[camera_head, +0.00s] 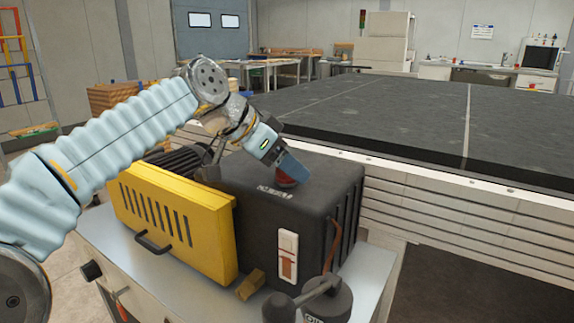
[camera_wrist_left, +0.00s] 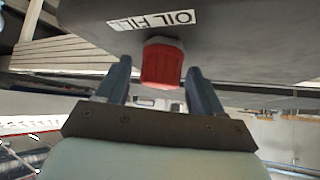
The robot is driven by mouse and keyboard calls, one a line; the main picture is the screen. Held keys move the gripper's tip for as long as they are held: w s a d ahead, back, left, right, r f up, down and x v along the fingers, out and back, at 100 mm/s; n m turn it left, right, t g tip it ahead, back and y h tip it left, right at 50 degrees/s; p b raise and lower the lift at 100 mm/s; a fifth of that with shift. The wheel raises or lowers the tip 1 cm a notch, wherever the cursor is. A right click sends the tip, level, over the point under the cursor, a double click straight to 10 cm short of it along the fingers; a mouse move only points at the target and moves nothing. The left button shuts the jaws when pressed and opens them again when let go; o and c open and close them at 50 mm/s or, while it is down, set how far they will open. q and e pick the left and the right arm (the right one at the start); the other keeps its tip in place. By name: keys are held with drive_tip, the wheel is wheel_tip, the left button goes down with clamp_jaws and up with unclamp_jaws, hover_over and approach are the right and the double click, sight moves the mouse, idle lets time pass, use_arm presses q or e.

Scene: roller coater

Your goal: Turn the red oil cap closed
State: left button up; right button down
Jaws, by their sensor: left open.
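The red oil cap (camera_head: 287,181) sits on top of the dark pump housing (camera_head: 260,220), partly hidden by my gripper in the head view. In the left wrist view the red cap (camera_wrist_left: 162,64) stands by a white "OIL FILL" label (camera_wrist_left: 152,20). My left gripper (camera_head: 291,171) comes down over the cap from above. In the left wrist view my left gripper (camera_wrist_left: 160,80) is open, with one finger on each side of the cap and visible gaps between fingers and cap. My right gripper is not in view.
A yellow slatted guard (camera_head: 175,218) adjoins the dark housing on the left. A dark round-topped part (camera_head: 328,300) stands at the front of the metal stand (camera_head: 372,268). A large dark-topped table (camera_head: 420,120) lies behind and to the right.

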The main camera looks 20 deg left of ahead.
use_arm(q)
drive_tip(key=shift+d+f, duration=0.1)
drive_tip(key=shift+c, duration=0.5)
drive_tip(key=c, duration=0.9)
drive_tip(key=shift+m, duration=0.3)
drive_tip(key=m+g+h+p, duration=0.1)
drive_tip(key=m+h, duration=0.1)
drive_tip(key=shift+w+m+g, duration=0.1)
drive_tip(key=shift+m+g, duration=0.3)
drive_tip(key=shift+m+g+h, duration=0.4)
drive_tip(key=shift+m+g, duration=0.2)
drive_tip(key=shift+m, duration=0.3)
drive_tip(key=m+g+h, duration=0.1)
drive_tip(key=m+g, duration=0.3)
drive_tip(key=m, duration=0.1)
drive_tip(key=shift+m, duration=0.3)
drive_tip(key=shift+g, duration=0.3)
